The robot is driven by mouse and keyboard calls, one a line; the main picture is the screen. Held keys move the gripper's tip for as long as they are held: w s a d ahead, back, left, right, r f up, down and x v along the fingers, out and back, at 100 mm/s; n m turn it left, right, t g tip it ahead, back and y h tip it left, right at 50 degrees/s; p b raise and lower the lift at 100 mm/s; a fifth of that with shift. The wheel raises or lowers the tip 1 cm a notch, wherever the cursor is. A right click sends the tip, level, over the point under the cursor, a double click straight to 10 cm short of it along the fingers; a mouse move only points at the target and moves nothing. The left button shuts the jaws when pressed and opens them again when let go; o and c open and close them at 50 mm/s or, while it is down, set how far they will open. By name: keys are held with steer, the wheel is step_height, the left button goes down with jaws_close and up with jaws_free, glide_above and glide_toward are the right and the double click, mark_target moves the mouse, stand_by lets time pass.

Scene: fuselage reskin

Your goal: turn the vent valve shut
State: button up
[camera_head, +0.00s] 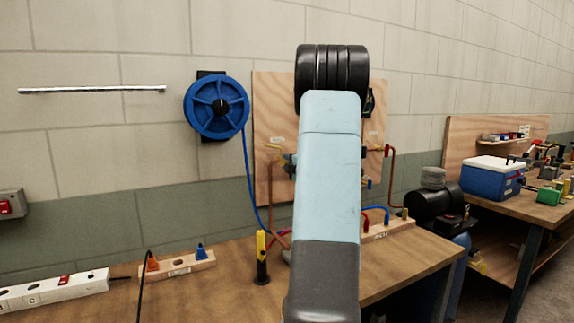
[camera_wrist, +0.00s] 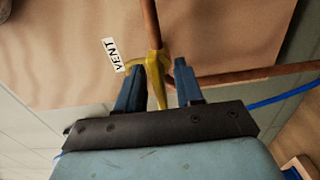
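The vent valve has a yellow lever handle (camera_wrist: 156,78) on a copper pipe, beside a white VENT label (camera_wrist: 114,55) in the wrist view. My gripper (camera_wrist: 158,78) is open, with one dark finger on each side of the handle. The handle's long part points down between the fingers, with gaps showing on both sides. Its short arm reaches left near the left fingertip. I cannot tell whether a finger touches it. In the head view my arm hides the gripper and the middle of the plywood board (camera_head: 268,95).
Copper pipes run across the board, with one (camera_wrist: 250,75) beside the right fingertip. In the head view a blue hose reel (camera_head: 216,105) hangs left of the board. A yellow-and-black tool (camera_head: 261,258) stands on the workbench (camera_head: 225,285), near a wooden block with plugs (camera_head: 178,265).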

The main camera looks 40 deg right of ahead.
steer(key=shift+c, duration=0.3)
steer(key=c, duration=0.6)
jaws_close()
steer(key=shift+f, duration=0.1)
